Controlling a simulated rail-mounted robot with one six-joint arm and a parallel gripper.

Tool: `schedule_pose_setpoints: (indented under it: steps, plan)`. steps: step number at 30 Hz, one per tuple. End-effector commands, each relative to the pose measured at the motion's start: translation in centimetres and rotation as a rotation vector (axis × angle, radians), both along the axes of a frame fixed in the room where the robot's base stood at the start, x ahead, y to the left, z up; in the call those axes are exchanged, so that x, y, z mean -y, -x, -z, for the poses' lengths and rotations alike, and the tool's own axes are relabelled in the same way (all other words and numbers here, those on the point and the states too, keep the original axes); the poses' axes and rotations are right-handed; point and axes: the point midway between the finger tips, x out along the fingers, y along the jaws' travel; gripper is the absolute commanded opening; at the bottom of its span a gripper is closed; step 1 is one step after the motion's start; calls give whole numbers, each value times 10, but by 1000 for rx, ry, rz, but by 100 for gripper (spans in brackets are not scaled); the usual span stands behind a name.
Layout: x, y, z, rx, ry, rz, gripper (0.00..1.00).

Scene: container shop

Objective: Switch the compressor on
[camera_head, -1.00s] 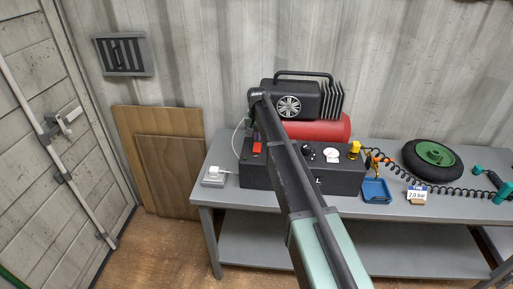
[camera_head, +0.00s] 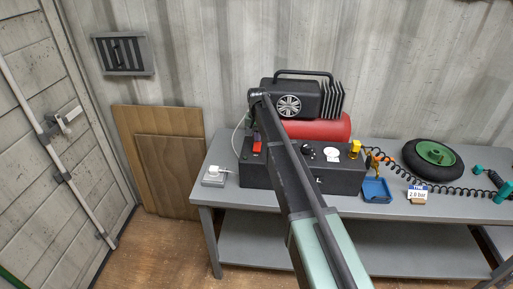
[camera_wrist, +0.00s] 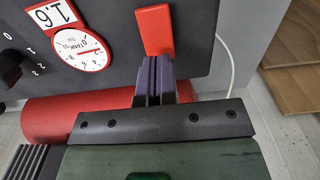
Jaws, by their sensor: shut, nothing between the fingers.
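The compressor (camera_head: 290,100) stands on the bench, with a black motor above a red tank (camera_head: 325,127) and a black control box (camera_head: 345,178) in front. A red rocker switch (camera_head: 257,147) sits at the left of the box's top panel; it also shows in the wrist view (camera_wrist: 155,28). My gripper (camera_wrist: 153,62) is shut and empty, its purple fingertips at the near edge of the switch in that view. I cannot tell whether they touch it. In the head view my gripper (camera_head: 257,134) is just behind the switch, partly hidden by my arm.
A white plug in a socket box (camera_head: 214,177) lies at the left. A blue tray (camera_head: 376,190), a pressure card (camera_head: 417,193) and a wheel (camera_head: 433,160) are right.

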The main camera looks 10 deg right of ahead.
Motion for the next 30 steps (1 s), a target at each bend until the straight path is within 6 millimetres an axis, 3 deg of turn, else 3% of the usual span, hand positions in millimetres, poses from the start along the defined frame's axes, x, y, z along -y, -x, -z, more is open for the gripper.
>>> schedule_pose_setpoints:
  steps: [30]
  plan:
    - [0, 0, 16, 0, 0, 0, 0]
